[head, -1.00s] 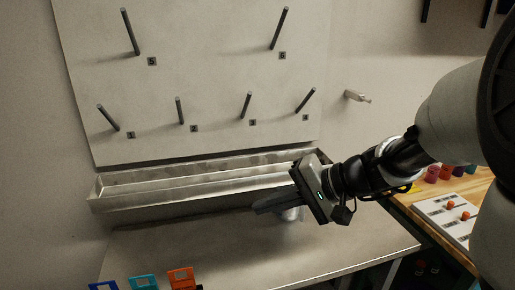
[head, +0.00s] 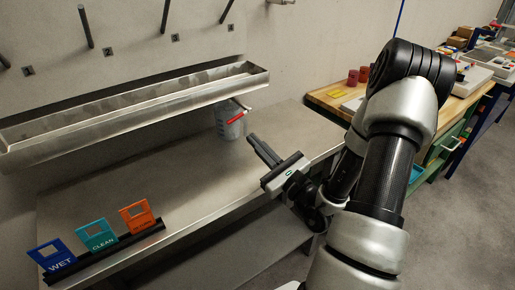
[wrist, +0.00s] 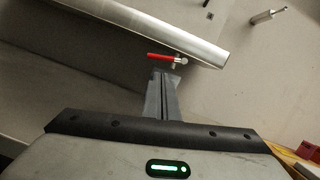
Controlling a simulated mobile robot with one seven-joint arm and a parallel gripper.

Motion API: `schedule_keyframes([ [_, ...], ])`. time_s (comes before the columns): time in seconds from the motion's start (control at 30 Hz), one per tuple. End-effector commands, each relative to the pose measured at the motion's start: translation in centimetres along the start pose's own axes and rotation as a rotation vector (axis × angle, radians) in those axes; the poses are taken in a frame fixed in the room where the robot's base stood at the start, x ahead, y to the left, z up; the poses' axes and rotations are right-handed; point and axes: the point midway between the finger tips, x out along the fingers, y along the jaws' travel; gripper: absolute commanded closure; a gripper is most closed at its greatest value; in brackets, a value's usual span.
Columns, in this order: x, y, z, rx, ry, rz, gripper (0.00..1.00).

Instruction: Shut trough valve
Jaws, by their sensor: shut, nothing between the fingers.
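The metal trough (head: 130,113) is mounted along the wall; its right end also shows in the wrist view (wrist: 145,30). The trough valve has a red lever (head: 236,117) under the trough's right end. In the wrist view the lever (wrist: 160,56) points left from its metal body, just beyond my fingertips. My gripper (head: 252,138) is shut and empty, to the right of and nearer than the lever in the head view. Its closed fingers (wrist: 162,78) point toward the valve, apparently without touching it.
A clear container (head: 231,132) stands on the bench beneath the valve. Blue, teal and orange tags (head: 137,217) stand in a black rack at the bench's front left. The metal bench top (head: 165,180) between is clear. A wooden workbench (head: 335,103) is at right.

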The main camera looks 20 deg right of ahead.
Motion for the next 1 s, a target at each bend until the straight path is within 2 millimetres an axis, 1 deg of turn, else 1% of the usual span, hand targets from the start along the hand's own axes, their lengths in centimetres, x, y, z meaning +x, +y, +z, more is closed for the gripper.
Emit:
schedule_keyframes([
  [0.03, 1.1, 0.1, 0.1, -0.003, -0.005, 0.003, 1.0],
  [0.1, 2.3, 0.1, 0.1, -0.002, -0.004, 0.003, 1.0],
  [0.2, 3.9, 0.1, 0.1, -0.002, -0.003, 0.004, 1.0],
  [0.33, 5.3, 0.1, 0.0, -0.002, -0.002, 0.003, 1.0],
  [0.5, 6.0, 0.1, 0.0, 0.0, -0.001, 0.002, 1.0],
  [0.8, 6.0, 0.1, 0.1, -0.001, 0.0, 0.002, 1.0],
  [0.87, 6.1, 0.0, 0.5, -0.001, -0.001, 0.003, 1.0],
  [1.0, 6.5, -0.4, 1.9, -0.001, -0.001, 0.003, 1.0],
])
